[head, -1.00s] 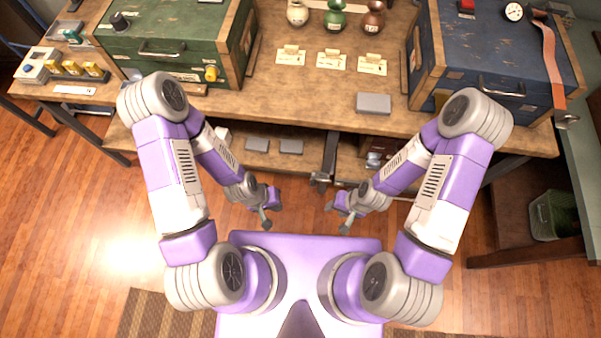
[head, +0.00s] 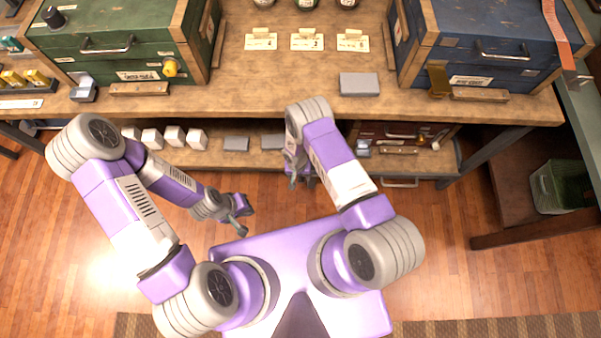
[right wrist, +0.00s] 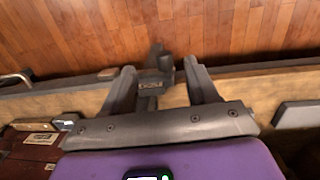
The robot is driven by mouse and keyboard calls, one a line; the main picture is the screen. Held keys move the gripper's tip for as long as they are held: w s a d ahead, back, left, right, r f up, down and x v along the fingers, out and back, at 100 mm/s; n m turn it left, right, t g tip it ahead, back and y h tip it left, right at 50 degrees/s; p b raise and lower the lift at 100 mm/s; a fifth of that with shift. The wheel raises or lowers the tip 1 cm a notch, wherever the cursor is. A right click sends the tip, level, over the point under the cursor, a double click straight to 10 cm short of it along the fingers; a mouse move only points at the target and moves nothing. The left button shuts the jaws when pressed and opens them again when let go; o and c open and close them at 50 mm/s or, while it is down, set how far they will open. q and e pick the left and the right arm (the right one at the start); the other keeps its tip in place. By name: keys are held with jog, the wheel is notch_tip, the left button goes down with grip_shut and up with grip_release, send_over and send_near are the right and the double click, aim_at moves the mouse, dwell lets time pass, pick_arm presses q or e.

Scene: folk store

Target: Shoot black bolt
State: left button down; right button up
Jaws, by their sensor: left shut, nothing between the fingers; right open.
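I cannot make out a black bolt for certain in either view. A black knob-like piece (head: 53,17) stands on the green chest (head: 120,42) at the upper left. My left gripper (head: 243,220) is shut and empty over the floor in front of the bench. My right gripper (head: 302,182) is by the bench's front edge, partly hidden by its arm. In the right wrist view it is open, with a dark metal fixture (right wrist: 154,84) bearing a small label visible between and beyond its fingers. Nothing is held.
A blue chest (head: 490,40) stands at the bench's right. Three labelled cards (head: 307,41) and a grey block (head: 359,84) lie between the chests. The lower shelf (head: 215,158) holds white blocks and a red-brown box (head: 400,131). A green bin (head: 560,187) is at the right.

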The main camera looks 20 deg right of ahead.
aim_at(301, 180)
jog(key=shift+h, duration=0.6)
jog(key=w+f, duration=0.1)
jog(key=w+f+b, duration=0.1)
jog(key=f, duration=0.1)
jog(key=shift+w+f, duration=0.15)
jog(key=shift+w, duration=0.05)
jog(key=f+b, duration=0.1)
jog(key=f, duration=0.1)
jog(key=f+b, duration=0.1)
jog(key=f, duration=0.1)
jog(key=d+f+b, duration=0.1)
jog(key=f, duration=0.2)
jog(key=shift+s+f, duration=0.1)
pick_arm(q)
notch_tip(301, 180, down, 5)
jog(key=shift+r, duration=0.15)
pick_arm(e)
jog(key=shift+c, duration=0.2)
grip_shut()
